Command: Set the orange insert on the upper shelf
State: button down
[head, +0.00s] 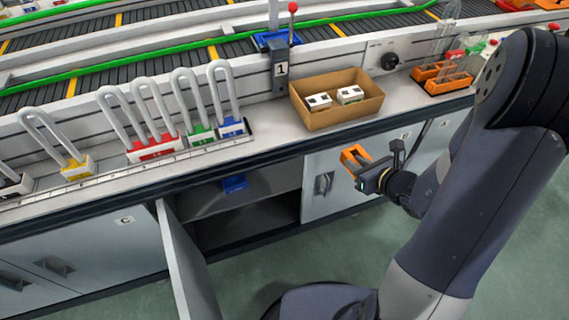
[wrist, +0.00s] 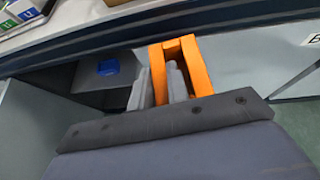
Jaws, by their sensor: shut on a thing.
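My gripper (head: 366,168) is shut on an orange insert (head: 351,153) and holds it in the air in front of the counter, right of the open cabinet. In the wrist view the orange frame-like insert (wrist: 187,50) sits tilted at the grey fingers (wrist: 160,85). The upper shelf (head: 270,182) is inside the open cabinet below the counter, left of my gripper. A blue insert (head: 235,184) lies on it; it also shows in the wrist view (wrist: 108,67). Part of the cabinet's inside is dark.
The open cabinet door (head: 186,262) juts out at the opening's left side. A closed door (head: 345,190) is behind my gripper. On the counter stand a cardboard box (head: 335,115) with two white items, a row of coloured padlocks (head: 155,145), and orange holders (head: 441,78).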

jog(key=s+a+f+n+g+y+b, duration=0.15)
jog(key=s+f+b, duration=0.35)
jog(key=f+b, duration=0.5)
jog(key=s+a+f+n+g+y+b, duration=0.15)
jog(key=s+f+b, duration=0.25)
jog(key=f+b, duration=0.65)
jog(key=shift+t+h, duration=0.4)
jog(key=shift+t, duration=0.1)
jog(key=w+a+p, duration=0.2)
jog(key=w+a, duration=0.5)
jog(key=a, duration=0.1)
jog(key=w+a+p, duration=0.3)
jog(key=w+a, duration=0.4)
jog(key=a, duration=0.1)
jog(key=w+a+f+p, duration=0.1)
jog(key=w+a+p, duration=0.2)
jog(key=w+a, duration=0.4)
jog(key=shift+w+a+f, duration=0.1)
jog(key=shift+a, duration=0.75)
jog(key=shift+d+f+b, duration=0.1)
jog(key=shift+f+b, duration=0.45)
jog(key=shift+f, duration=1.25)
jog(key=shift+f, duration=0.2)
jog(key=c, duration=1.4)
grip_release()
jog(key=shift+o, duration=0.2)
